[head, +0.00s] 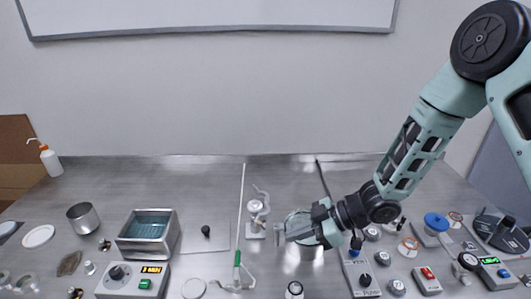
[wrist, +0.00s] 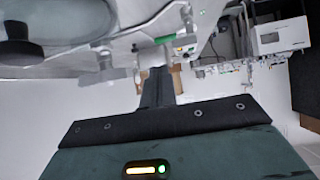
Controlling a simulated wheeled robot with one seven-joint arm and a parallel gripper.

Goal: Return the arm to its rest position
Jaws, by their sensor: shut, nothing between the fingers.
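My arm reaches down from the upper right in the head view, and my gripper (head: 284,234) hangs over the middle of the metal bench (head: 205,187). It is shut with nothing held. In the wrist view, my gripper (wrist: 158,80) shows as dark shut fingers in the centre, with the bench equipment blurred and tilted around it. A round pale vessel (head: 304,254) stands right beside and partly behind the gripper; I cannot tell whether they touch.
A water bath (head: 148,234) and a control box (head: 133,281) stand at left. A thin upright rod (head: 241,210) and a small clamp stand (head: 257,218) are just left of my gripper. Several instruments, including a pump box (head: 361,273), crowd the right. The bench's back strip is mostly clear.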

